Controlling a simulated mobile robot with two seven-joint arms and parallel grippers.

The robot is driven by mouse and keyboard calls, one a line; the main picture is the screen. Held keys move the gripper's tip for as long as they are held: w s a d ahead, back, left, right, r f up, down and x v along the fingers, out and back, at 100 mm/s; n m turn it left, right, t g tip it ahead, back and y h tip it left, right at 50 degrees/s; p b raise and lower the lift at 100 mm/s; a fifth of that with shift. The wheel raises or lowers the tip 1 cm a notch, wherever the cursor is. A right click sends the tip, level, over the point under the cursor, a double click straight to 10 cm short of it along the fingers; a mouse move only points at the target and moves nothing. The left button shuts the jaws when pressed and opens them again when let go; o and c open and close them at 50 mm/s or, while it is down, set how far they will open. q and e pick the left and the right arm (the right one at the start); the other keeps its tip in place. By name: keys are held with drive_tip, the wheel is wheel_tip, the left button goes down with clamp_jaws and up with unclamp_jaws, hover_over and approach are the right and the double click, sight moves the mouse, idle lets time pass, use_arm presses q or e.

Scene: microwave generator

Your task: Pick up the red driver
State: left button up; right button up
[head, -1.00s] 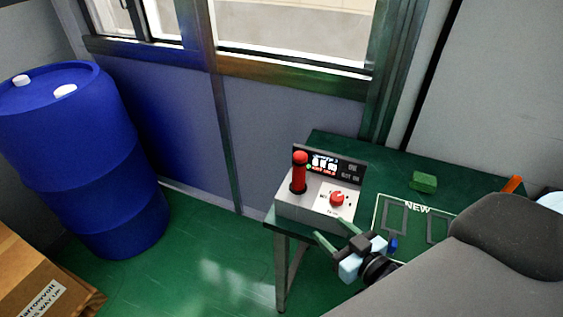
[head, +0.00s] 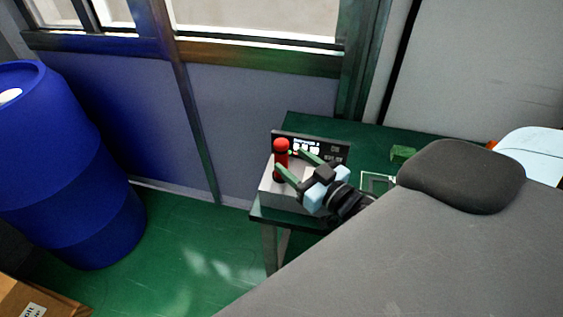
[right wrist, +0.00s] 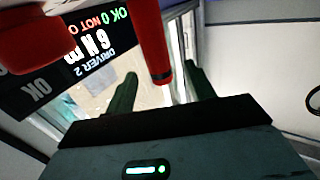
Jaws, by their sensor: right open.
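The red driver (head: 281,158) stands upright on the grey box with a display (head: 268,190), at its left side. It also shows in the right wrist view (right wrist: 152,45), where its end lies between my two green fingers in the picture. My right gripper (head: 288,160) is open, with its fingers pointing at the driver and one finger crossing in front of its lower part in the head view. I cannot tell whether the fingers touch it. My right gripper also shows in the right wrist view (right wrist: 160,88). My left gripper is not in view.
The box stands on a green table (head: 365,138) with a small green block (head: 402,153) farther right. A red knob (right wrist: 30,42) sits close by in the right wrist view. A blue barrel (head: 70,170) stands on the floor at left. My grey body covers the lower right.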

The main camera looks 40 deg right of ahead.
sight(286, 156)
drive_tip(key=w, duration=0.5)
drive_tip(key=shift+w+a+f+p, duration=0.1)
drive_tip(key=shift+a+p, duration=0.1)
drive_tip(key=shift+p, duration=0.2)
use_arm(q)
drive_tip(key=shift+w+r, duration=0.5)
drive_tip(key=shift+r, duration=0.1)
use_arm(e)
drive_tip(key=shift+c, duration=0.4)
drive_tip(key=c, duration=1)
wheel_tip(286, 156, up, 10)
drive_tip(key=shift+r+p, duration=0.1)
drive_tip(key=shift+p, duration=0.4)
drive_tip(key=shift+c, duration=0.2)
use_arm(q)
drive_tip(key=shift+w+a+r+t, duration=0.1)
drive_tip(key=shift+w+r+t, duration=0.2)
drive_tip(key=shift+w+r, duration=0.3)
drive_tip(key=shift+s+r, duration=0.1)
